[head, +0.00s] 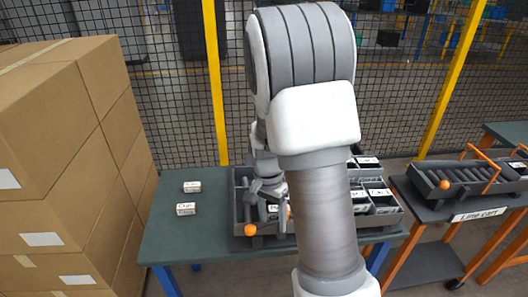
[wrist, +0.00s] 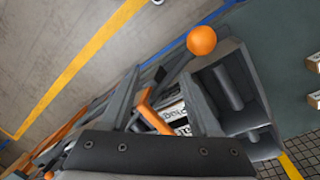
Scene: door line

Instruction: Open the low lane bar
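A grey lane rack (head: 240,192) stands on the green table, partly hidden behind my arm. An orange ball (head: 250,230) sits at its front left corner; it also shows large in the wrist view (wrist: 202,40). A short orange bar (wrist: 150,112) shows between my fingers in the wrist view, with white labelled boxes (wrist: 176,122) behind it. I cannot tell for sure which part is the low lane bar. My gripper (head: 268,192) is over the left part of the rack, pointing down. In the wrist view its fingers (wrist: 158,82) are apart. Contact with the bar cannot be told.
Two small labelled boxes (head: 187,209) lie on the table (head: 165,240) at left. Stacked cartons (head: 70,150) stand at far left. A line cart (head: 480,210) with a similar tray and orange ball stands at right. A mesh fence (head: 180,110) closes the back.

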